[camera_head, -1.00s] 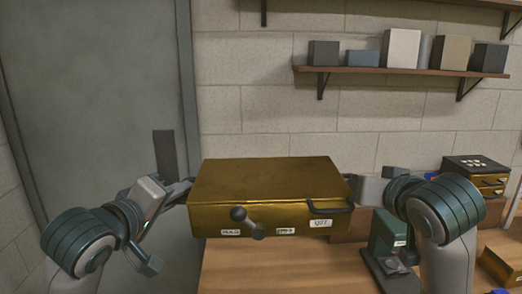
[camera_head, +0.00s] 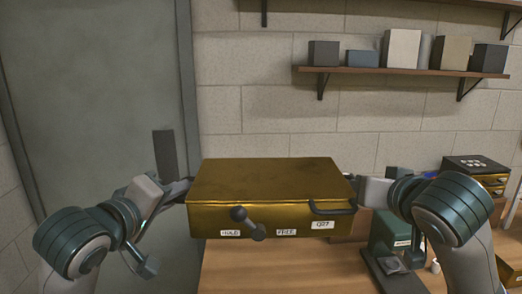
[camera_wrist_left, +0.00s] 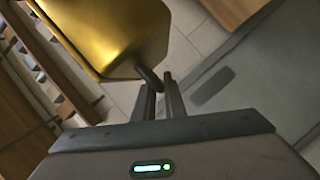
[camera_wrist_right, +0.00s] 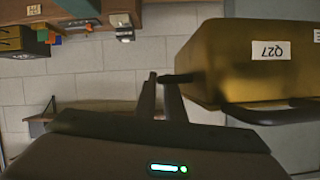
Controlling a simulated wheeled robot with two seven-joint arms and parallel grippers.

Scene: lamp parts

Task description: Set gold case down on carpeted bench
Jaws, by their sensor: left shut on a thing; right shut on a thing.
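The gold case (camera_head: 265,185) is a closed box with white labels, a lever with a ball end and a dark handle on its front. It hangs level in the air between my grippers, above and behind the wooden worktop. My left gripper (camera_head: 183,190) is shut on a dark grip at its left end, seen in the left wrist view (camera_wrist_left: 163,82). My right gripper (camera_head: 355,185) is shut on a dark grip at its right end, seen in the right wrist view (camera_wrist_right: 160,80). I cannot make out a carpeted surface for certain.
The wooden worktop (camera_head: 290,275) is below the case. A green device (camera_head: 388,232) stands on it at the right, near a smaller gold box (camera_head: 480,165). A grey door (camera_head: 90,90) is at the left. A wall shelf (camera_head: 400,71) holds several boxes.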

